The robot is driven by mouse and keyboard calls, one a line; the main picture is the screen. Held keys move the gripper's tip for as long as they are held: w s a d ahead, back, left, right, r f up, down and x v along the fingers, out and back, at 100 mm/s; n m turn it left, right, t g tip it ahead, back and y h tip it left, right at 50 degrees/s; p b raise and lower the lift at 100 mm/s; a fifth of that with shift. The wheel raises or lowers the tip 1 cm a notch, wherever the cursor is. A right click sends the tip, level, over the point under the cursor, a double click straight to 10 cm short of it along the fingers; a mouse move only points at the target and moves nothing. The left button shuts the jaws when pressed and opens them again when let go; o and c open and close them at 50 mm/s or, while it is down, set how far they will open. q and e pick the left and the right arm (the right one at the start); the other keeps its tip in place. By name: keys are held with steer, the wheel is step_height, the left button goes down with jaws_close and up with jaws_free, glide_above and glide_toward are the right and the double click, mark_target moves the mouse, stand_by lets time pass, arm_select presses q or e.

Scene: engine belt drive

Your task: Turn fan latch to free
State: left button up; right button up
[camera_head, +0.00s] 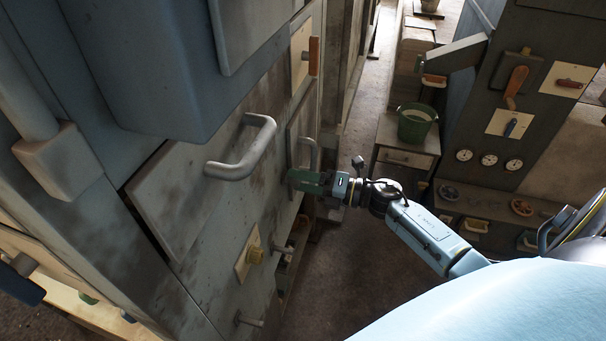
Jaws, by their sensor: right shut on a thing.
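My right gripper (300,180) reaches in from the right to the grey cabinet front. It is shut on a small grey handle (309,149), at the handle's lower end; the fingers hide the contact. No label marks the fan latch, so I cannot tell whether this handle is it. An orange lever (314,56) on a pale plate sits higher on the same cabinet. My left gripper is not in view.
A large grey bar handle (244,152) sticks out left of my right gripper. A green bucket (415,123) stands on a small cabinet behind my right arm. A dark panel with levers and gauges (489,160) stands at the right. The floor (345,275) between is clear.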

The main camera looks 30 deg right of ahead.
arm_select(q)
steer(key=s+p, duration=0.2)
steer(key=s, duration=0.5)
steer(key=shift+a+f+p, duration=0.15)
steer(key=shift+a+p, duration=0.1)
steer(key=shift+p, duration=0.1)
arm_select(e)
steer(key=shift+m, duration=2.5)
steer(key=o, duration=1)
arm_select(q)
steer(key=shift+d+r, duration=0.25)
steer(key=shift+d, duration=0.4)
arm_select(e)
steer(key=v, duration=1.3)
steer(key=shift+s+d, duration=0.1)
steer(key=shift+d, duration=0.05)
